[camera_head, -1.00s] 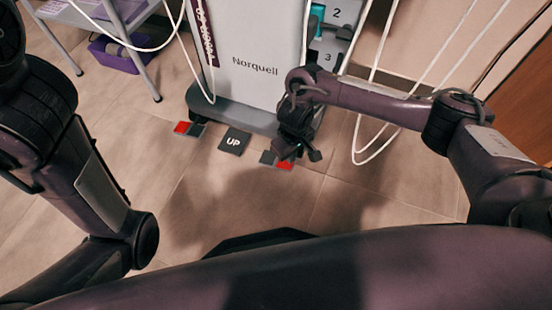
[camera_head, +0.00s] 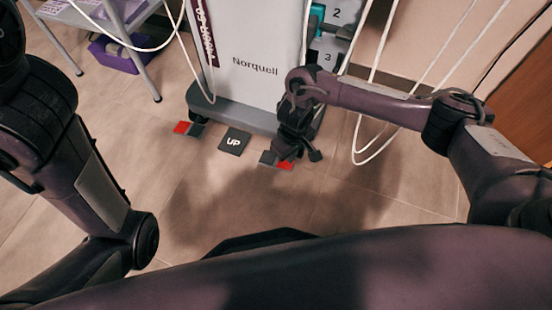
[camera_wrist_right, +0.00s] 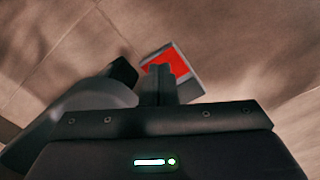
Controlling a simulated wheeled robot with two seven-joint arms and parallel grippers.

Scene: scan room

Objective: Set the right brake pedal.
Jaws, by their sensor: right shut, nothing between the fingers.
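The right brake pedal (camera_head: 284,165) is a small grey pedal with a red end, low at the base of the Norquell machine (camera_head: 250,80). It also shows in the right wrist view (camera_wrist_right: 172,65), just beyond the fingertips. My right gripper (camera_head: 286,156) points down directly over the pedal and hides part of it. Its fingers (camera_wrist_right: 160,72) are shut with nothing between them; whether they touch the pedal I cannot tell. My left arm (camera_head: 95,190) is at the left, and its gripper is out of view.
A black UP pedal (camera_head: 234,141) and a second red-ended pedal (camera_head: 182,127) lie left of the right one. White cables (camera_head: 365,150) hang at the right of the machine. A cart (camera_head: 135,30) with a purple bin (camera_head: 115,56) stands upper left. Open tiled floor lies in front.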

